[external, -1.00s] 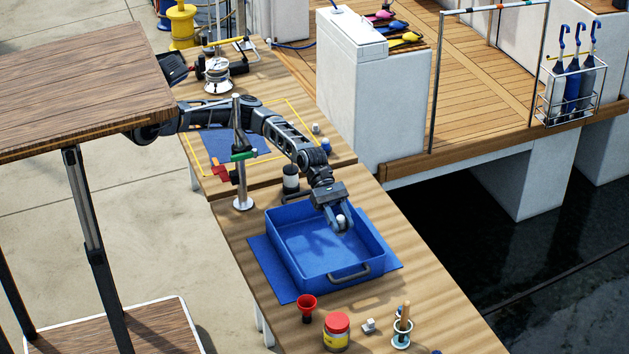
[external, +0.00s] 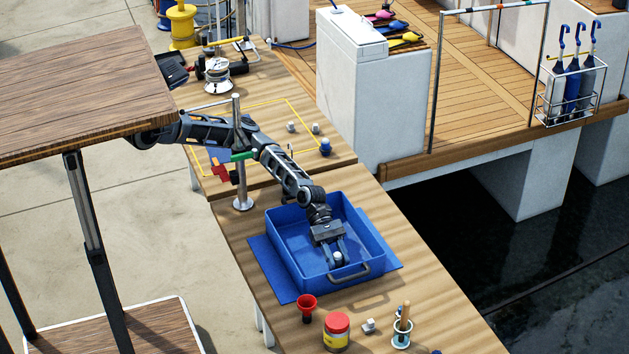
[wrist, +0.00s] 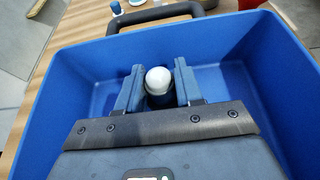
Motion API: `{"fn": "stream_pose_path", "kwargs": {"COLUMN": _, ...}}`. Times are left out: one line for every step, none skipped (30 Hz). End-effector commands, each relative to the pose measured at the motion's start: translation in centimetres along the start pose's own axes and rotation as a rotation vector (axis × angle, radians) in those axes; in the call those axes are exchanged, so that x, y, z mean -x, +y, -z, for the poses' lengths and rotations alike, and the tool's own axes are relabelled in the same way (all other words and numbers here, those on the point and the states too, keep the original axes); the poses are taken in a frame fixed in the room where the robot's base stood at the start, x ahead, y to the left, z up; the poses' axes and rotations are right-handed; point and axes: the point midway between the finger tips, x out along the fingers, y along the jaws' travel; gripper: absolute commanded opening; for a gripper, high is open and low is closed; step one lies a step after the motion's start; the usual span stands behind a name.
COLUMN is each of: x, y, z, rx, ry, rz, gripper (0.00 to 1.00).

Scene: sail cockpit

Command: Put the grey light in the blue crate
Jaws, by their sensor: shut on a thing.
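The blue crate (external: 280,245) stands open on a blue mat on the wooden bench. My gripper (external: 337,258) reaches down inside the crate, near its front wall and handle. Its fingers are shut on a small light (wrist: 158,80) with a pale grey-white dome and a dark blue lower part. In the external view the light (external: 338,257) shows only as a small pale spot between the fingers. The wrist view shows the crate walls (wrist: 70,85) on both sides of the fingers. I cannot tell whether the light touches the crate floor.
A metal post (external: 241,185) stands beside the arm. A red funnel (external: 307,303), a red-lidded jar (external: 337,333), a small grey piece (external: 369,326) and a light blue holder (external: 402,325) stand in front of the crate. Small items, including a blue one (external: 326,147), lie behind it.

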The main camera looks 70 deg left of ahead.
Motion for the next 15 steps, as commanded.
{"fn": "stream_pose_path", "kwargs": {"x": -0.34, "y": -0.04, "z": 0.76, "rx": 0.004, "ry": -0.001, "rz": 0.0, "gripper": 0.06}}
{"fn": "stream_pose_path", "kwargs": {"x": -0.44, "y": -0.04, "z": 1.01, "rx": 0.003, "ry": -0.001, "rz": 0.0, "gripper": 0.06}}
{"fn": "stream_pose_path", "kwargs": {"x": -0.53, "y": -0.03, "z": 1.24, "rx": 0.003, "ry": -0.001, "rz": 0.0, "gripper": 0.06}}
{"fn": "stream_pose_path", "kwargs": {"x": -0.57, "y": -0.02, "z": 1.34, "rx": 0.003, "ry": -0.001, "rz": 0.0, "gripper": 0.06}}
{"fn": "stream_pose_path", "kwargs": {"x": -0.59, "y": -0.01, "z": 1.39, "rx": 0.002, "ry": -0.001, "rz": 0.0, "gripper": 0.06}}
{"fn": "stream_pose_path", "kwargs": {"x": -0.59, "y": -0.01, "z": 1.4, "rx": 0.001, "ry": -0.001, "rz": 0.0, "gripper": 0.06}}
{"fn": "stream_pose_path", "kwargs": {"x": -0.58, "y": -0.01, "z": 1.38, "rx": 0.001, "ry": -0.001, "rz": 0.0, "gripper": 0.06}}
{"fn": "stream_pose_path", "kwargs": {"x": -0.57, "y": -0.01, "z": 1.36, "rx": 0.001, "ry": 0.0, "rz": 0.0, "gripper": 0.06}}
{"fn": "stream_pose_path", "kwargs": {"x": -0.57, "y": -0.02, "z": 1.36, "rx": 0.001, "ry": 0.0, "rz": 0.0, "gripper": 0.06}}
{"fn": "stream_pose_path", "kwargs": {"x": -0.57, "y": -0.02, "z": 1.35, "rx": 0.001, "ry": 0.0, "rz": 0.0, "gripper": 0.06}}
{"fn": "stream_pose_path", "kwargs": {"x": -0.57, "y": -0.02, "z": 1.35, "rx": 0.001, "ry": 0.0, "rz": 0.0, "gripper": 0.06}}
{"fn": "stream_pose_path", "kwargs": {"x": -0.58, "y": -0.03, "z": 1.38, "rx": 0.001, "ry": 0.0, "rz": 0.0, "gripper": 0.06}}
{"fn": "stream_pose_path", "kwargs": {"x": -0.61, "y": -0.03, "z": 1.45, "rx": 0.001, "ry": 0.0, "rz": 0.0, "gripper": 0.06}}
{"fn": "stream_pose_path", "kwargs": {"x": -0.65, "y": -0.03, "z": 1.54, "rx": 0.001, "ry": 0.0, "rz": 0.0, "gripper": 0.06}}
{"fn": "stream_pose_path", "kwargs": {"x": -0.7, "y": -0.03, "z": 1.67, "rx": 0.001, "ry": 0.0, "rz": 0.0, "gripper": 0.06}}
